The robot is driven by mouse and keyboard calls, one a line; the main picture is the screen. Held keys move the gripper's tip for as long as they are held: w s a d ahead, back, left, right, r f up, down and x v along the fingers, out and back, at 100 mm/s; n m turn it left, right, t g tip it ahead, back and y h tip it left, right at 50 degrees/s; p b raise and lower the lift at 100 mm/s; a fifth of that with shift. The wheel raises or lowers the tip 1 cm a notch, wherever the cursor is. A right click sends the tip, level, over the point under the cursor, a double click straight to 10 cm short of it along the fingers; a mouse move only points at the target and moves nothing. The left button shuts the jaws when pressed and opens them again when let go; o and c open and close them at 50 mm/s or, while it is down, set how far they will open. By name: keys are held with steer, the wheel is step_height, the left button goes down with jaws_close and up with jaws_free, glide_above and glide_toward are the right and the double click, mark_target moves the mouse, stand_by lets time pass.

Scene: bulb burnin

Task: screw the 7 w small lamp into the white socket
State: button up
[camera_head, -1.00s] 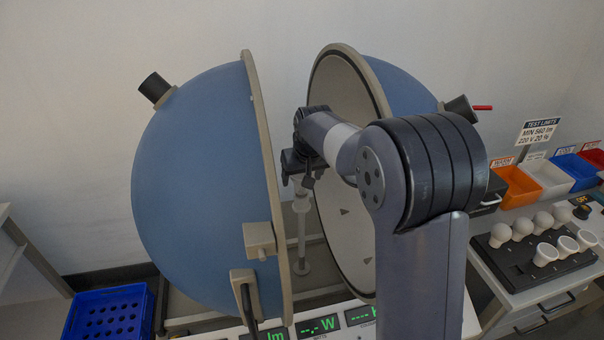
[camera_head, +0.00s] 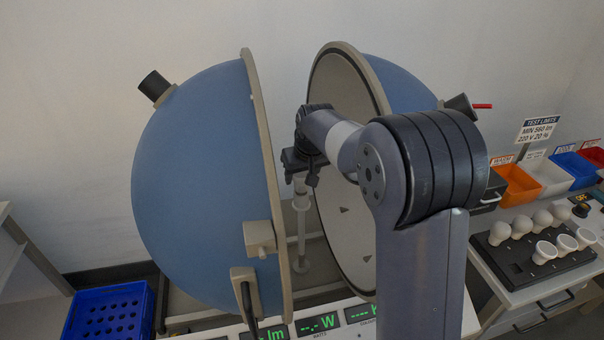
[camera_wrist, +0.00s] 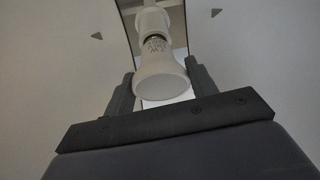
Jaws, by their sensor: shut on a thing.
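A white lamp (camera_wrist: 160,76) marked "7W" is between the two dark fingers of my gripper (camera_wrist: 162,85) in the wrist view. My gripper is shut on it. Beyond the lamp, in line with it, is the white socket (camera_wrist: 152,20); the lamp's metal base shows at its mouth, but I cannot tell how deep it sits. In the head view the white socket (camera_head: 301,194) stands on a slim post between the two halves of the sphere. My gripper (camera_head: 300,172) is right above it, and the lamp is mostly hidden there.
The blue sphere halves (camera_head: 200,195) stand open on both sides, with little room around my arm. A display panel (camera_head: 318,325) is in front. A black tray (camera_head: 525,255) with several white lamps and coloured bins (camera_head: 520,183) are at the right. A blue crate (camera_head: 110,312) is at the lower left.

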steer(key=shift+c, duration=1)
steer(key=m+h, duration=0.1)
steer(key=m, duration=0.3)
steer(key=shift+m+h, duration=0.3)
steer(key=shift+h, duration=0.1)
steer(key=m+h, duration=0.1)
steer(key=m, duration=0.2)
steer(key=shift+w+a, duration=0.1)
steer(key=m, duration=0.2)
steer(key=m+h, duration=0.1)
steer(key=m, duration=0.1)
steer(key=shift+w+g+h+p, duration=0.1)
steer(key=shift+g+h+p, duration=0.2)
steer(key=m+g+p, duration=0.1)
steer(key=m, duration=0.2)
steer(key=m+h+p, duration=0.1)
steer(key=m, duration=0.1)
steer(key=shift+r+m+g, duration=0.15)
steer(key=shift+m+g, duration=0.25)
steer(key=m+g+p, duration=0.1)
steer(key=m+p, duration=0.1)
steer(key=m, duration=0.1)
steer(key=shift+w+m+h, duration=0.1)
steer(key=shift+m+h, duration=0.2)
steer(key=shift+a+m+g+p, duration=0.1)
steer(key=shift+m+g+p, duration=0.4)
steer(key=shift+m, duration=0.5)
steer(key=o, duration=0.8)
steer(key=shift+f, duration=0.2)
